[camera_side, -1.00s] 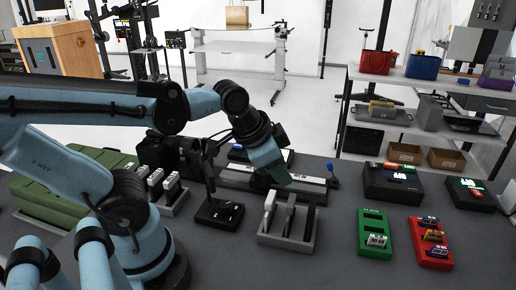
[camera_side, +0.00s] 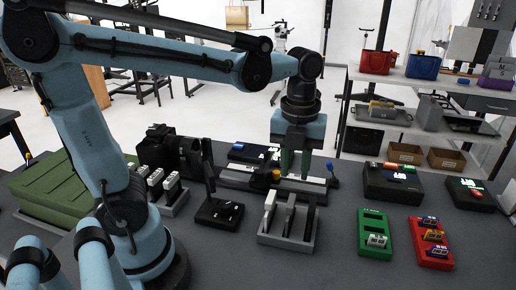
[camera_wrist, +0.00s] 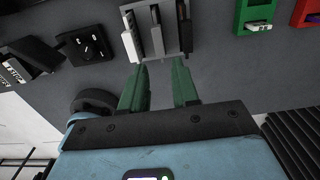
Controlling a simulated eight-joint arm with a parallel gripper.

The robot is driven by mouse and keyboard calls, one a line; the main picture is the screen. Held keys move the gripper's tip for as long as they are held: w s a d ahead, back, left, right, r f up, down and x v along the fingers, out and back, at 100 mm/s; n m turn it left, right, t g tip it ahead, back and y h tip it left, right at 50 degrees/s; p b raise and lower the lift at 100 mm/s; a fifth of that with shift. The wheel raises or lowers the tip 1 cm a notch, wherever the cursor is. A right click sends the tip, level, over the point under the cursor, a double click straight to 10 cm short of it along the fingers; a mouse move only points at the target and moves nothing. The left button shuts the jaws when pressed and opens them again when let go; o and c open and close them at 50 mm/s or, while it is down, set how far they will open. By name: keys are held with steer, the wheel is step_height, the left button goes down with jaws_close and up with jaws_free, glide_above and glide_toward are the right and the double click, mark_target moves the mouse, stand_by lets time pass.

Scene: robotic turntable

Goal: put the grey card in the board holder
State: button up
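My gripper (camera_side: 296,164) points down behind a grey slotted rack (camera_side: 275,241), over the white rail with a yellow and a blue knob. In the wrist view its two green fingers (camera_wrist: 160,82) are apart with nothing between them. The rack, also in the wrist view (camera_wrist: 134,60), holds a white card (camera_side: 270,208) at its left and darker upright cards (camera_side: 290,214) further right.
A black device (camera_side: 218,213) stands left of the rack. A green tray (camera_side: 371,222) and a red tray (camera_side: 419,227) lie to the right. Black boxes (camera_side: 392,187) stand at the back right. A green case (camera_side: 60,190) is at the left. Bare grey table shows in front.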

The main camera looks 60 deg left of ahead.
mark_target(292, 200)
step_height(292, 200, down, 7)
steer(key=shift+r, duration=0.1)
steer(key=shift+w+a+f, duration=0.1)
steer(key=shift+f, duration=1.2)
steer(key=shift+a+f, duration=0.1)
steer(key=shift+f, duration=1.2)
steer(key=shift+c, duration=0.4)
jaws_close()
